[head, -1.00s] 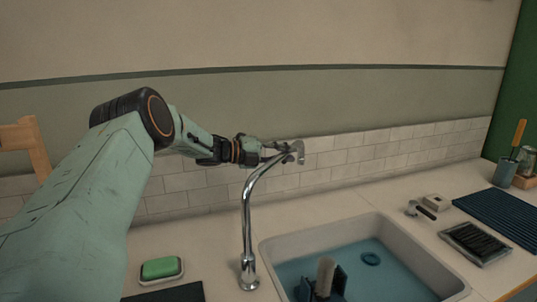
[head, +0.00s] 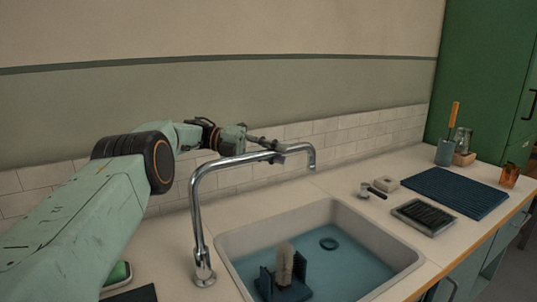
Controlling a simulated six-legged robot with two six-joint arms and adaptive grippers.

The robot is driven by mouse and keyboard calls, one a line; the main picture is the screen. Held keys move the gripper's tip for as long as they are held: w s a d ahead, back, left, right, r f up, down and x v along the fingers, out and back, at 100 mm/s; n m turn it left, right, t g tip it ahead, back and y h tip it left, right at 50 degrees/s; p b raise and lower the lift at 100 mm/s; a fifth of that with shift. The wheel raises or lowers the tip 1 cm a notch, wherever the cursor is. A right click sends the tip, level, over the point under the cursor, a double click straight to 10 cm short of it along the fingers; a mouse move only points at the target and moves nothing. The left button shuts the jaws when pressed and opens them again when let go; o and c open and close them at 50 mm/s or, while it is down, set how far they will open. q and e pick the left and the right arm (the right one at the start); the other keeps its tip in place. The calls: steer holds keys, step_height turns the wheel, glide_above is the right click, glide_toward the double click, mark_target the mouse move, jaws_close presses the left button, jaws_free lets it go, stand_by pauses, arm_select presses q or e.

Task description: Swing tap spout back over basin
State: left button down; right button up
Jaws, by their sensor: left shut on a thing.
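The chrome tap spout (head: 235,161) rises from its base at the left of the basin, arches over, and reaches right, its outlet end over the back part of the basin (head: 231,240). My left gripper (head: 277,152) is shut on the spout near its outlet end, coming from behind and left. The basin holds blue water, a dark blue holder (head: 287,291) with a pale brush-like piece (head: 285,262) upright in it, and a dark ring (head: 329,243). My right gripper is not in view.
A green soap (head: 117,274) lies at the lower left. Right of the basin are a tray of dark bristles (head: 425,216), a blue ribbed mat (head: 455,192), a small pale block (head: 386,184) and a cup (head: 445,153). A tiled wall runs behind.

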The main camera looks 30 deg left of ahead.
arm_select(q)
steer(key=shift+s+d+g, duration=0.1)
steer(key=shift+d+g, duration=0.1)
steer(key=shift+g, duration=0.1)
steer(key=c, duration=1.2)
jaws_free()
steer(key=shift+s, duration=0.15)
steer(key=shift+w+a, duration=0.1)
steer(key=shift+w, duration=0.1)
